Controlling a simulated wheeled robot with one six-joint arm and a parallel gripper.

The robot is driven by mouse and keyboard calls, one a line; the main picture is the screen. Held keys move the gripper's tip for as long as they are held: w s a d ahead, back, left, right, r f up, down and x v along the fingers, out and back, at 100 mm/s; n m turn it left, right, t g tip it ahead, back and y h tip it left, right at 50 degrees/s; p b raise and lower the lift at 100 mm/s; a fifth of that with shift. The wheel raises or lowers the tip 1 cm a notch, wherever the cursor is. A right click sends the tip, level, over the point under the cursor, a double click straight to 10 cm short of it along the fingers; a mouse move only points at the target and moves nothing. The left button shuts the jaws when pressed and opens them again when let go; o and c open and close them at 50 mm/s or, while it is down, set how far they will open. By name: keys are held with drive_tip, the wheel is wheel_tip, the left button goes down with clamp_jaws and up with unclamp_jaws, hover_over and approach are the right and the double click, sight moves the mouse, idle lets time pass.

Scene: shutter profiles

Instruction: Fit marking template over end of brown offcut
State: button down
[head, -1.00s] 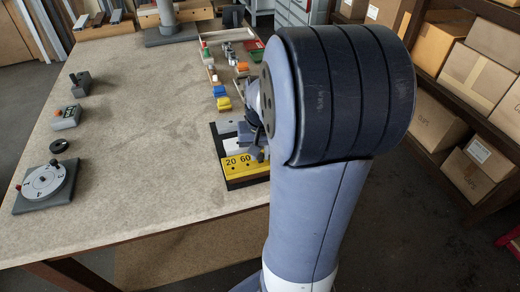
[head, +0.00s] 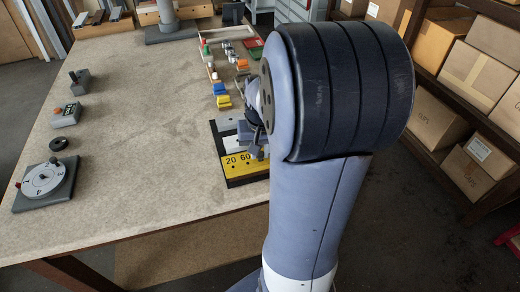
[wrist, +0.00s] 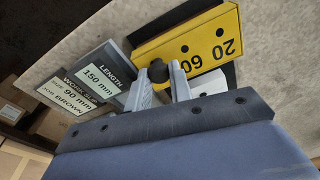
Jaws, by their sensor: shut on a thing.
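In the wrist view, my gripper (wrist: 161,84) is shut on a small dark round knob (wrist: 158,70), beside the lower edge of a yellow plate marked 20 and 60 (wrist: 190,38). I cannot tell what the knob belongs to. A pale grey block (wrist: 208,84) sits by the right finger. In the head view, the yellow plate (head: 240,162) lies at the table's near right edge, and my arm hides much of this area. I cannot pick out the marking template or the brown offcut for certain.
Cards reading 150 mm (wrist: 100,72) and 90 mm, job brown (wrist: 72,95) lie left of the fingers. Small coloured blocks (head: 221,95) lie beyond my gripper. The table's middle is clear.

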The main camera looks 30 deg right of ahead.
drive_tip(key=shift+f+b, duration=0.75)
drive_tip(key=shift+f, duration=0.3)
drive_tip(key=c, duration=1.2)
unclamp_jaws()
drive_tip(key=r, duration=0.7)
drive_tip(key=s+r, duration=0.1)
drive_tip(key=r, duration=0.2)
drive_tip(key=shift+s+a+r+p, duration=0.1)
drive_tip(key=shift+a+r+p, duration=0.15)
drive_tip(key=shift+r+p, duration=0.15)
drive_tip(key=shift+f, duration=0.1)
drive_tip(key=f, duration=0.3)
drive_tip(key=w+f, duration=0.1)
drive_tip(key=f, duration=0.6)
drive_tip(key=shift+w+d+f+b, duration=0.15)
drive_tip(key=shift+d+f+b, duration=0.1)
drive_tip(key=shift+f+b, duration=0.05)
drive_tip(key=shift+r, duration=0.4)
